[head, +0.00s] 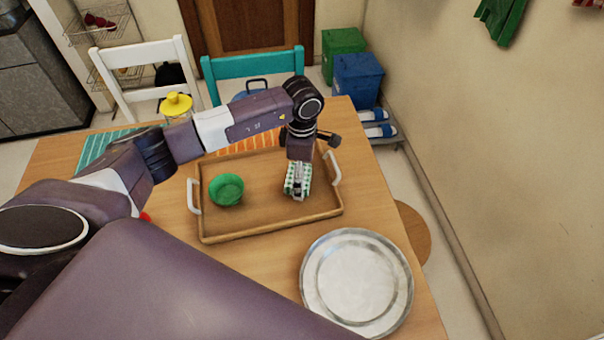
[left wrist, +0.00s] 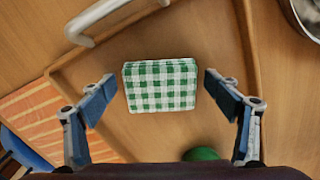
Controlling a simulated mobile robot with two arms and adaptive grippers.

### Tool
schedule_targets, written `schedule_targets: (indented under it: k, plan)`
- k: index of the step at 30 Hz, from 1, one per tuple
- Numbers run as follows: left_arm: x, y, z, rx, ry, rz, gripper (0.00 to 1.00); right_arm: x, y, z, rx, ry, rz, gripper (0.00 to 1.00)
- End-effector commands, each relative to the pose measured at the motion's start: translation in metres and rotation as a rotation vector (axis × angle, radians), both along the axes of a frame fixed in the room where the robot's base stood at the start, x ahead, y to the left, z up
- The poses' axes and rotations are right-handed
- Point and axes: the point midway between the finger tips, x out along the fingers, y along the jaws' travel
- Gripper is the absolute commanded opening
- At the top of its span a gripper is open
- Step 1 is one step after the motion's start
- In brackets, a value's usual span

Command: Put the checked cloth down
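The green-and-white checked cloth (head: 297,181) is folded into a small block in the right part of the wooden tray (head: 270,228). It also shows in the left wrist view (left wrist: 160,84), where it appears to lie on the tray floor. My left gripper (head: 298,172) is above the cloth, pointing down. In the left wrist view its two fingers stand wide apart, one to each side of the cloth, with a small gap on both sides. The gripper hides part of the cloth in the head view. My right gripper is not in view.
The tray has white handles (head: 333,168). A metal plate (head: 357,284) lies on the table in front. A yellow-lidded jar (head: 177,105) stands behind my left arm. Striped mats and chairs are at the back.

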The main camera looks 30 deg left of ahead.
Motion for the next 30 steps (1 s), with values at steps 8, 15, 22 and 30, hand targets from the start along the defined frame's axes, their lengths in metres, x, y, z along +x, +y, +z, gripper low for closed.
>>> schedule_targets:
  k: [8,15,22,30]
  plan:
    - [0.001,0.000,0.005,0.000,-0.002,0.000,0.82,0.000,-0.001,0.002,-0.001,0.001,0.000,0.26]
    - [0.002,0.000,0.046,-0.001,-0.008,0.000,0.82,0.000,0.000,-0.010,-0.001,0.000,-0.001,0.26]
    - [0.002,0.000,0.094,0.000,-0.005,0.000,0.82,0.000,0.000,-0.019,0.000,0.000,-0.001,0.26]
    - [0.001,0.000,0.121,0.001,-0.002,0.001,0.82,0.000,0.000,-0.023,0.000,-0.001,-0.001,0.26]
